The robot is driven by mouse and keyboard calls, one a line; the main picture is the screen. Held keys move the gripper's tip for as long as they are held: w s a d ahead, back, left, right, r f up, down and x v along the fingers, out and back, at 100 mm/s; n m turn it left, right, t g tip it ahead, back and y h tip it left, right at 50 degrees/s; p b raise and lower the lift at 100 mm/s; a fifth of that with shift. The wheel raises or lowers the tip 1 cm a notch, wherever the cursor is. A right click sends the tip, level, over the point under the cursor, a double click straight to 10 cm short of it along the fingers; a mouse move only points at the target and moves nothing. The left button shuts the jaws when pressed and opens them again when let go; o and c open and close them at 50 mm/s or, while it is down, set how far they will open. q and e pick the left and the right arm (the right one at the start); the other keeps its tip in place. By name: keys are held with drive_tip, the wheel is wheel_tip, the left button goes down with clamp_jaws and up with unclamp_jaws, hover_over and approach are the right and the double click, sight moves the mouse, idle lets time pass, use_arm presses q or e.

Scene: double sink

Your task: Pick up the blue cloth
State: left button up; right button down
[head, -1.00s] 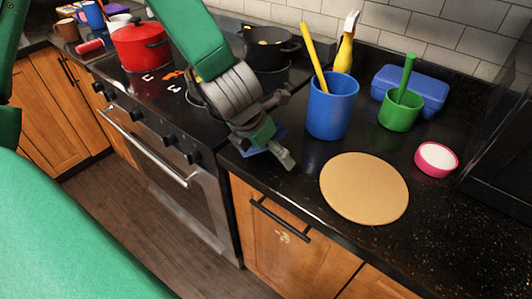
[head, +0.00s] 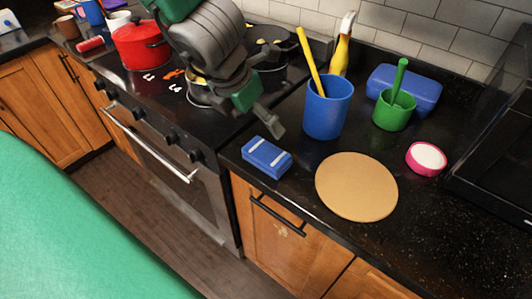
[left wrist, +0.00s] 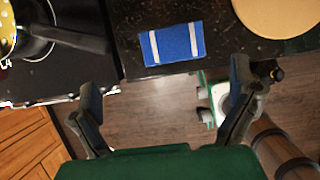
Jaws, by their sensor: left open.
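The blue cloth (head: 267,157) is a folded block with two white stripes. It lies on the dark counter near its front edge, beside the stove. It also shows in the left wrist view (left wrist: 173,44), beyond the fingertips. My left gripper (head: 266,122) is above and behind the cloth in the head view, apart from it. In the left wrist view its two fingers (left wrist: 162,95) are spread with nothing between them. My right gripper is not in view.
A round tan board (head: 356,187) lies right of the cloth. A blue cup (head: 327,108) with a yellow utensil stands behind. The stove (head: 150,105) with a red pot (head: 141,46) is to the left. A pink-rimmed bowl (head: 426,158) sits farther right.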

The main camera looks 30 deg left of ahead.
sight(267, 152)
use_arm(q)
drive_tip(key=w+f+g, duration=0.1)
drive_tip(key=f, duration=0.3)
drive_tip(key=w+d+f+g+b, duration=0.1)
drive_tip(key=f+g, duration=0.1)
drive_tip(key=f, duration=0.3)
drive_tip(key=w+f+g, duration=0.1)
drive_tip(key=f, duration=0.3)
drive_tip(key=shift+w+d+f+b, duration=0.15)
drive_tip(key=shift+d+f+b, duration=0.05)
drive_tip(key=shift+d+b, duration=0.2)
drive_tip(key=c, duration=0.8)
